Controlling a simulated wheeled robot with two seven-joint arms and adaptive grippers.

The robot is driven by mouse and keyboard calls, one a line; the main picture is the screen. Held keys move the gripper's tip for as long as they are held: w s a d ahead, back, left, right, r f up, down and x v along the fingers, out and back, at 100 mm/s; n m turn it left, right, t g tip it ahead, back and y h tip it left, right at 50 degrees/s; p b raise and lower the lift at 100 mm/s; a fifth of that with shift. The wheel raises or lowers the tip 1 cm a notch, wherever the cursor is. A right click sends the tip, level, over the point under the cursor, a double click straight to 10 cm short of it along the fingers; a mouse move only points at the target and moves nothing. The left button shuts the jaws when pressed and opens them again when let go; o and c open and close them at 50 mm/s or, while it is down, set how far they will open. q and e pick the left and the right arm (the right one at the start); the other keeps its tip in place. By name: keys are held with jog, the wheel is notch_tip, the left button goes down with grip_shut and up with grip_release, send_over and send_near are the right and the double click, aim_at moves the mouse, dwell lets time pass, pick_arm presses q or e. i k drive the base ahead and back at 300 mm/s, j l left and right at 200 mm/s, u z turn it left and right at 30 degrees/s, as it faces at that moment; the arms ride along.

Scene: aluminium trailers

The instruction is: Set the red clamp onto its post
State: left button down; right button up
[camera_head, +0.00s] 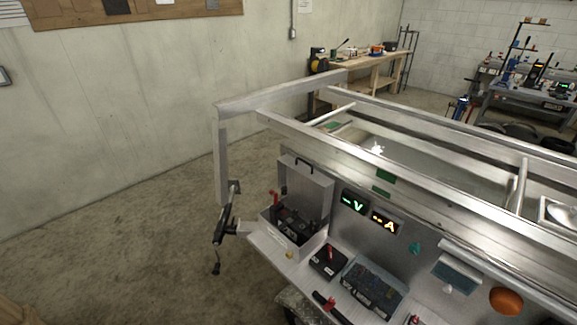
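An open metal box (322,200) stands at the left end of the trailer's front shelf, with its lid up. Dark battery-like parts (297,222) sit inside it. A small red piece (275,199) stands upright at the box's left side; I cannot tell whether it is the clamp or whether it is around a post. Another red piece (330,303) lies by a black bar at the shelf's front edge. A third red piece (414,320) shows at the bottom edge, partly cut off. Neither of my grippers is in view.
A small black box (328,262) and a blue-grey circuit unit (371,287) lie on the shelf. Green and amber displays (354,203) are on the panel behind. An orange round part (506,300) is at the right. The trailer's aluminium frame (330,140) rises above the shelf.

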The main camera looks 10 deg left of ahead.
aim_at(272, 192)
jog(key=i+j+z, duration=0.45)
jog(key=j, duration=0.4)
jog(key=i+j+z, duration=0.1)
jog(key=j+z, duration=0.3)
jog(key=j, duration=0.45)
jog(key=i+j+z, duration=0.1)
jog(key=j+z, duration=0.35)
jog(key=j, duration=0.5)
jog(key=k+j+z, duration=0.1)
jog(key=j+z, duration=0.35)
jog(key=j, duration=0.5)
